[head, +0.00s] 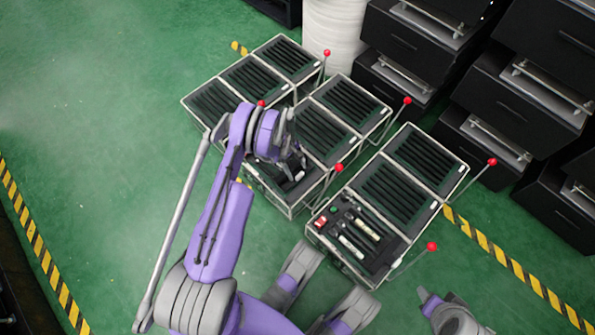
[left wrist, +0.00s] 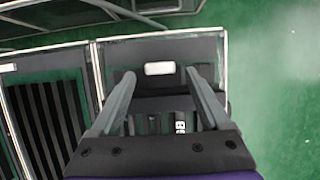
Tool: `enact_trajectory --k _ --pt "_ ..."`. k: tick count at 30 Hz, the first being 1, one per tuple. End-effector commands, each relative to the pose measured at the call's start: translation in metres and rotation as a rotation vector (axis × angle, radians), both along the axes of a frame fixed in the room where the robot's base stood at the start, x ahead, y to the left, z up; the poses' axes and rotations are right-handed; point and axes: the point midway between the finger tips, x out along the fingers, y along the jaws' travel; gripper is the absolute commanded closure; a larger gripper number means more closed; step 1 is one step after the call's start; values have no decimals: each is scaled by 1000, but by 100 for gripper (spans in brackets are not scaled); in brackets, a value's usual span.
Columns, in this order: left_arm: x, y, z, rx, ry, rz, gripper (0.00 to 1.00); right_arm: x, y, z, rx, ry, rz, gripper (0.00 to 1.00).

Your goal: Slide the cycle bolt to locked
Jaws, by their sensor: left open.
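My left gripper (head: 290,165) reaches down over the near panel of the middle fixture (head: 290,207). In the left wrist view its two fingers (left wrist: 159,74) are spread apart with nothing held. A small white block (left wrist: 160,68) sits on the dark panel, framed between the fingertips. The picture does not show whether the fingers reach down around it. It looks like the sliding bolt's grip, but no label can be read. The arm and gripper partly hide this panel in the head view. A grey part (head: 447,312) at the lower right looks like my right arm's end; its fingers are unclear.
The right fixture (head: 375,283) has two pale cylinders, a red switch (head: 321,222) and a green button. Red-knobbed levers (head: 338,168) stick up beside the fixtures. Black drawer units (head: 500,105) stand at the right. Green floor is clear at the left.

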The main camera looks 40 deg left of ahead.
Motion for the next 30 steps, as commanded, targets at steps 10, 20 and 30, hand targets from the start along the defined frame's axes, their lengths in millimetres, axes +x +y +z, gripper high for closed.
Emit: enact_trajectory --k 10,20,30 --pt "1 27 66 1 0 1 20 -3 0 15 0 -1 0 46" --pt "2 35 83 1 0 1 20 -3 0 18 0 -1 0 46" --pt "3 35 83 1 0 1 20 -3 0 18 0 -1 0 46"
